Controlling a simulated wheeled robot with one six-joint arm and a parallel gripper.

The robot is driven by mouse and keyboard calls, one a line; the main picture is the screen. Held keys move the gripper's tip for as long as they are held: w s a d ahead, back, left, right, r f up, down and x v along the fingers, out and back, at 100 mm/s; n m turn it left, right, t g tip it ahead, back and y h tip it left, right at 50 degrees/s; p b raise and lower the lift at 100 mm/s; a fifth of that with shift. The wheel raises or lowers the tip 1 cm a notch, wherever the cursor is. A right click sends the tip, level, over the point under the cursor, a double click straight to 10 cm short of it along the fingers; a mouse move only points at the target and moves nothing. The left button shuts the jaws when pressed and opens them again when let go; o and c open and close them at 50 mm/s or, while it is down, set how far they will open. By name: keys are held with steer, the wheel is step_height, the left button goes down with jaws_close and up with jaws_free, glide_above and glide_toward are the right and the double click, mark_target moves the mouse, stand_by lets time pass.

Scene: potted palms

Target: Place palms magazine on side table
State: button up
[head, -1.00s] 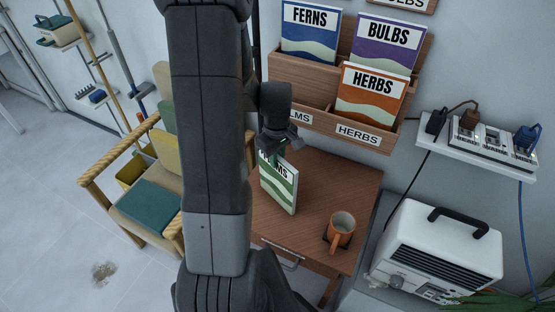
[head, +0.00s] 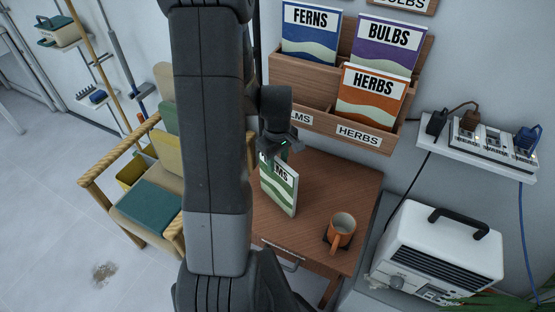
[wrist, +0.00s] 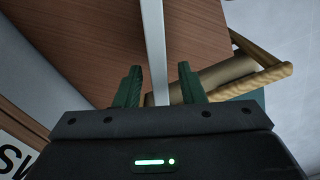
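The green and white palms magazine (head: 281,188) stands upright on the wooden side table (head: 345,185), left of the mug. In the wrist view the magazine shows edge-on as a thin pale strip (wrist: 155,45) over the brown tabletop (wrist: 90,35). My gripper (head: 277,152) is at its top edge. In the wrist view the green fingers of my gripper (wrist: 159,85) are apart, one on each side of the strip, with a gap to each. My arm hides the left part of the table.
An orange mug (head: 341,231) stands at the table's front right. Behind is a wooden wall rack (head: 310,112) with ferns, bulbs and herbs magazines. A chair (head: 150,195) is left, a white heater (head: 440,255) right. The table's back right is clear.

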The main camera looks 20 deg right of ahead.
step_height(320, 180, up, 12)
stand_by(0.4)
